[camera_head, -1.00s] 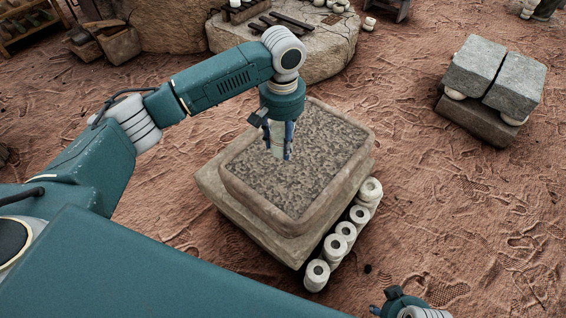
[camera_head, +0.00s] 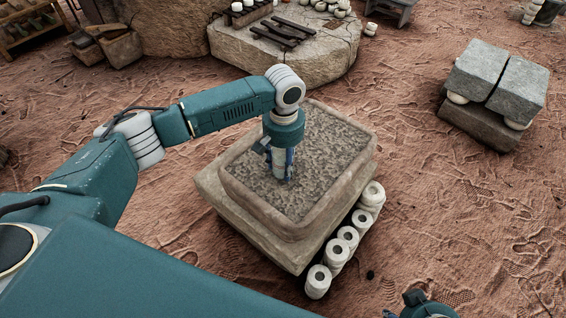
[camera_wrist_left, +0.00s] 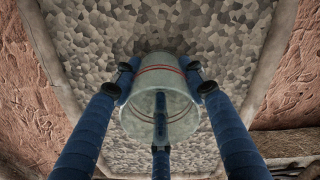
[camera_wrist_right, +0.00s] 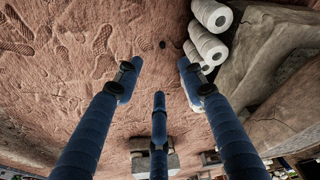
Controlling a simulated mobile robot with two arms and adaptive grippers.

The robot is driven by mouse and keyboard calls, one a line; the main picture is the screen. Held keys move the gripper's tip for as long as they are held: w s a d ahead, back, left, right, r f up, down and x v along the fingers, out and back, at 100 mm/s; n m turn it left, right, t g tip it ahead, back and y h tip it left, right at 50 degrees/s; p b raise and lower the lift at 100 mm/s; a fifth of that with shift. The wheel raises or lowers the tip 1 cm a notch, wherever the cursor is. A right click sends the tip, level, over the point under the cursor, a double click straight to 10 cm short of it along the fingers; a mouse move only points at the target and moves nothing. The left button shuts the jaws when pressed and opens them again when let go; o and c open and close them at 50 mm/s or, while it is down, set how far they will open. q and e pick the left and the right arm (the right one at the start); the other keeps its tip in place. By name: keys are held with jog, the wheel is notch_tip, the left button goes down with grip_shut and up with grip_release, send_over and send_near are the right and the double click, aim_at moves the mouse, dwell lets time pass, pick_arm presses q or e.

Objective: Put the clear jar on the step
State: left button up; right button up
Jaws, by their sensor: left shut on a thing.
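The clear jar (camera_wrist_left: 143,112) has red bands near its rim. My left gripper (camera_head: 280,176) is shut around it, upright over the pebbly top of the stone block (camera_head: 325,150). In the left wrist view the fingers (camera_wrist_left: 160,85) press on the jar's sides, with the pebbly surface behind. I cannot tell whether its base touches the stone. Which stone is the step is not clear; the block stands on a wider slab (camera_head: 236,219). My right gripper (camera_wrist_right: 158,85) is open and empty over the sandy ground; it also shows at the bottom edge of the head view (camera_head: 412,303).
White rolls (camera_head: 345,240) line the block's near right side. Two grey stone blocks (camera_head: 495,78) rest on a low base at the right. A round stone slab (camera_head: 300,55) with dark slats lies at the back. Sandy ground lies clear between them.

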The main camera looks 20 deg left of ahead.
pick_arm(q)
jog(key=o, duration=1.2)
jog(key=shift+f, duration=0.1)
jog(key=shift+c, duration=0.2)
pick_arm(e)
jog(key=shift+w+f, duration=0.1)
jog(key=shift+f, duration=0.15)
